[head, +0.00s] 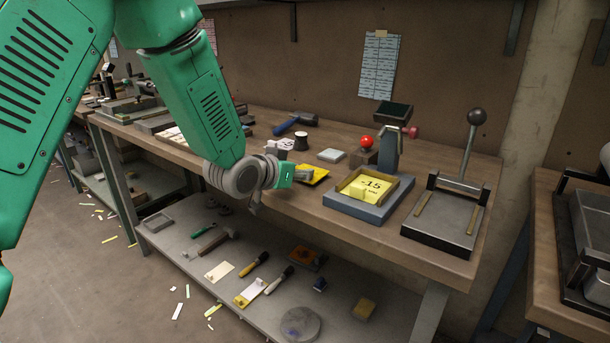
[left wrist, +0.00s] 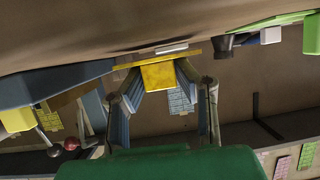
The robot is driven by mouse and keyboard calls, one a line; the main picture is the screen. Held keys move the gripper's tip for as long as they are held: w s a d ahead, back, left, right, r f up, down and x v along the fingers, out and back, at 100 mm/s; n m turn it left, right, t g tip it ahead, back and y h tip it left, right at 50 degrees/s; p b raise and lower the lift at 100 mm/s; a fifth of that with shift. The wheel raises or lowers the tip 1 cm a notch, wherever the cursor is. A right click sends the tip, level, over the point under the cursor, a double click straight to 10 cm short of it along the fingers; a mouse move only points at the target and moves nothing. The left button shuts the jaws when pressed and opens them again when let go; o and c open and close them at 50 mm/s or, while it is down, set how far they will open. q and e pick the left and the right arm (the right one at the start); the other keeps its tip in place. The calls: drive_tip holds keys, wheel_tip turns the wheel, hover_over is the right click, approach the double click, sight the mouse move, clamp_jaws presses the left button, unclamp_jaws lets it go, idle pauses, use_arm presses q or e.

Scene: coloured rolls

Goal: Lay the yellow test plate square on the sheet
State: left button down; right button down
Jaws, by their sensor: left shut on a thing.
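The yellow test plate (head: 314,170) is at the end of my left arm, over the bench. In the left wrist view, my left gripper (left wrist: 160,82) is shut on the plate's yellow block (left wrist: 158,76), with a wider yellow edge (left wrist: 140,62) beyond it. A yellow sheet marked 15 (head: 374,187) lies in a blue-grey base (head: 366,211), to the right of the plate. My left gripper (head: 297,175) is left of that base and apart from it. Any gap between plate and bench is hard to judge. My right gripper is not in view.
A press with a ball-topped lever (head: 477,117) stands right of the base. A red ball (head: 366,141) and a grey upright post (head: 389,150) stand behind it. A pale block (head: 331,155) and a blue hammer (head: 295,123) lie farther back. The lower shelf (head: 190,258) holds loose tools.

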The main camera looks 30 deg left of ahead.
sight(298, 168)
use_arm(q)
drive_tip(key=shift+a+r+p, duration=0.2)
drive_tip(key=shift+r+p, duration=0.55)
drive_tip(key=shift+r, duration=0.2)
drive_tip(key=shift+a+r+p, duration=0.15)
drive_tip(key=shift+r+p, duration=0.55)
drive_tip(key=shift+r, duration=0.25)
drive_tip(key=shift+d+r+p, duration=0.1)
drive_tip(key=shift+r+p, duration=0.3)
drive_tip(key=shift+r, duration=0.1)
drive_tip(key=shift+d, duration=0.1)
drive_tip(key=shift+f, duration=0.1)
